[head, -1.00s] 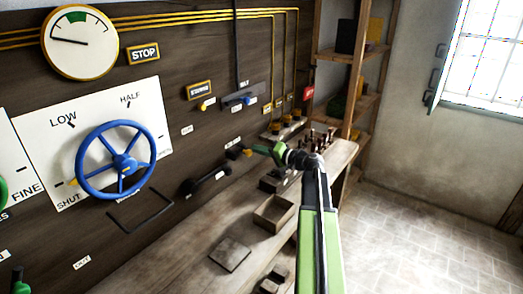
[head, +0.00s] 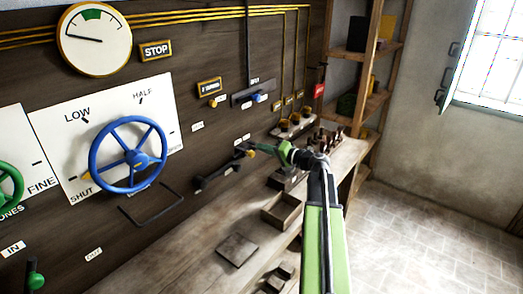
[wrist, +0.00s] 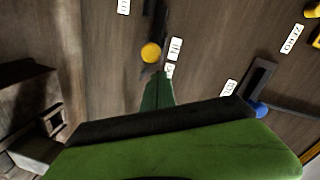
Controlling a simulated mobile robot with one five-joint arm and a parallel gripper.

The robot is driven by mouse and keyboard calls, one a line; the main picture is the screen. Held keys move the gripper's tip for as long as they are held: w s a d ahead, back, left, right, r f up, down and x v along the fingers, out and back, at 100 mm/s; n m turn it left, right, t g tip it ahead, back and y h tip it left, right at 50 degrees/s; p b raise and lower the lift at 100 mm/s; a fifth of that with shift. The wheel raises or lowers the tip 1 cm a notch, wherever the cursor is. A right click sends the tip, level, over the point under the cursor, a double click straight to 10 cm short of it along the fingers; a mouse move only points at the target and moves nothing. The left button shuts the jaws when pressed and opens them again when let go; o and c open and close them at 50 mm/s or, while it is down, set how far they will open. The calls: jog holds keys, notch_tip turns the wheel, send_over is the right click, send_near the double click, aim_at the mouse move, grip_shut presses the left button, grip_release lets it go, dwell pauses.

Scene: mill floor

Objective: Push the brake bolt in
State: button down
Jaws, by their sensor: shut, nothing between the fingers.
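A dark bolt-like bar (head: 218,175) sits low on the wooden panel, left of my gripper in the head view. I take it for the brake bolt, though its name plate is not readable. A yellow knob (wrist: 151,51) is on it in the wrist view, with small white labels beside it. My gripper (wrist: 157,82) is shut and empty, its green tip just below the yellow knob in that view. In the head view my gripper (head: 256,149) points left at the bar's right end. Whether the tip touches the knob cannot be told.
A blue knob (head: 259,98) on a dark plate sits above; it also shows right of my gripper in the wrist view (wrist: 257,110). A blue handwheel (head: 133,155) is further left. The bench below holds an open box (head: 272,221) and a flat plate (head: 237,249).

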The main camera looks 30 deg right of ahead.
jog(key=w+d+r+p+v, duration=0.1)
jog(key=d+v, duration=0.1)
jog(key=v, duration=0.9)
